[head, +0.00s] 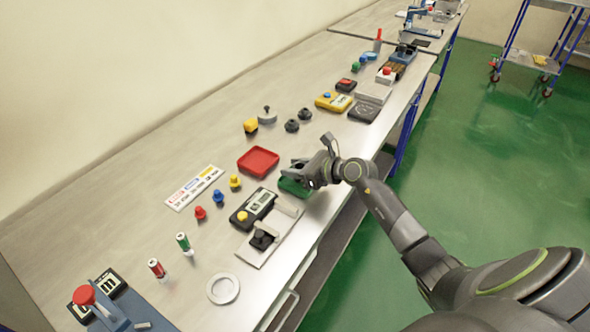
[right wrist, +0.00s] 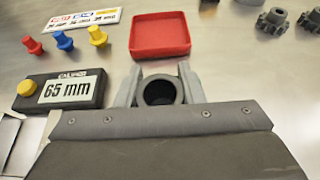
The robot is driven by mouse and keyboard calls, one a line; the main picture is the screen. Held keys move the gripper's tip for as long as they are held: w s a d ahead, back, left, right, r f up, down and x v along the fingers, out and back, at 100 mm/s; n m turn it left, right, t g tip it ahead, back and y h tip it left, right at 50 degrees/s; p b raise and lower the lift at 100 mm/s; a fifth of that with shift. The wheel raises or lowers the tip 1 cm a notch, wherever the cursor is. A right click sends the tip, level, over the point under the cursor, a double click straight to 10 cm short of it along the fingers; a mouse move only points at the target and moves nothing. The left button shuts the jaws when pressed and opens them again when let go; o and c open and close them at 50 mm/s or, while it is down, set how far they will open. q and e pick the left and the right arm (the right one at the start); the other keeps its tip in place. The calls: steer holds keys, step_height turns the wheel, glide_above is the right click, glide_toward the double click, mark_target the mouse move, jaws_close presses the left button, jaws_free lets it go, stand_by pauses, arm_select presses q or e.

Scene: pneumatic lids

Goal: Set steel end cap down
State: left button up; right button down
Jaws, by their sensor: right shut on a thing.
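My right gripper (head: 298,170) is shut on the steel end cap and holds it over a green tray (head: 293,187) near the front edge of the bench. In the right wrist view the end cap (right wrist: 145,95) is a dark grey round cup with a hollow middle, gripped between the two fingers of my right gripper (right wrist: 160,88). A red tray (head: 258,149) lies just beyond the gripper, and it also shows in the right wrist view (right wrist: 161,16). In the head view the cap is mostly hidden by the fingers. My left gripper is not in view.
A caliper display box (head: 259,201) reading 65 mm sits left of the gripper. Red, blue and yellow knobs (head: 218,198) stand by a label strip (head: 195,187). Two dark gears (head: 292,126) stand farther back. The bench's front edge (head: 325,228) is close to my right arm.

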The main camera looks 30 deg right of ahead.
steer(key=shift+f, duration=0.45)
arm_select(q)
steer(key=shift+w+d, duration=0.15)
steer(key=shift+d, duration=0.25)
arm_select(e)
steer(key=shift+f, duration=0.1)
steer(key=shift+f, duration=0.1)
steer(key=c, duration=0.9)
jaws_free()
steer(key=shift+c, duration=0.2)
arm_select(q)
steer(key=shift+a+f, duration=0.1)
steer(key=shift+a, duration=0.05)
